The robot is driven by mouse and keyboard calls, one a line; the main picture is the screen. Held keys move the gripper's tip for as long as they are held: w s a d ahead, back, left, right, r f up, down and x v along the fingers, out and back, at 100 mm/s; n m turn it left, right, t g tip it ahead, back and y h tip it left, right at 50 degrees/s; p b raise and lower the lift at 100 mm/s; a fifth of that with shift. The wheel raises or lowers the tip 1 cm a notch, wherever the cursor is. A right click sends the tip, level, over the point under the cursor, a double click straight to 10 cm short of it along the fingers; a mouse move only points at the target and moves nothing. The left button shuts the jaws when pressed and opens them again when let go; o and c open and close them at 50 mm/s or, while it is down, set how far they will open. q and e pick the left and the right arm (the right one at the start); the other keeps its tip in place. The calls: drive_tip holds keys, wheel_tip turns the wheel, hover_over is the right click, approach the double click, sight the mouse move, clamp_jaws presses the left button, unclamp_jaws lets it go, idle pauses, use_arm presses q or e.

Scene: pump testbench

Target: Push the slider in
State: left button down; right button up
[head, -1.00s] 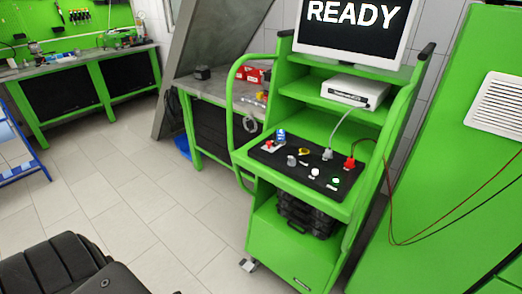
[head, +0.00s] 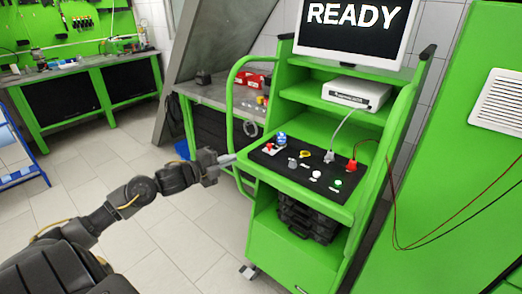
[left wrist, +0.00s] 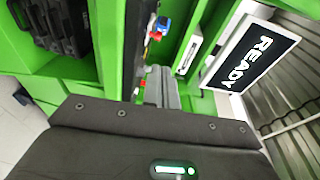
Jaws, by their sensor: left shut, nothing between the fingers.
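The black control panel (head: 262,157) sits on the sloped shelf of the green testbench. I cannot tell which small part is the slider. My left gripper (head: 230,158) is shut and empty, at the panel's left edge; contact cannot be told. In the left wrist view its grey fingers (left wrist: 160,88) point at the bench, with the blue part (left wrist: 162,23) beyond them. My right gripper is not in view.
A screen reading READY (head: 352,18) tops the bench, above a white box (head: 357,93). A green tube handle (head: 233,98) rises by the panel's left side. A grey cable and red and black leads hang at the right. Black cases (head: 305,218) stand below.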

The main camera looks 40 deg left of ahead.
sight(261, 157)
use_arm(q)
drive_tip(key=shift+a+f+m, duration=0.1)
drive_tip(key=shift+f+m, duration=0.1)
drive_tip(key=shift+m, duration=0.1)
drive_tip(key=shift+w, duration=0.1)
drive_tip(key=p+x, duration=0.4)
drive_tip(key=x, duration=0.9)
drive_tip(key=shift+w+f, duration=0.15)
drive_tip(key=shift+w, duration=0.25)
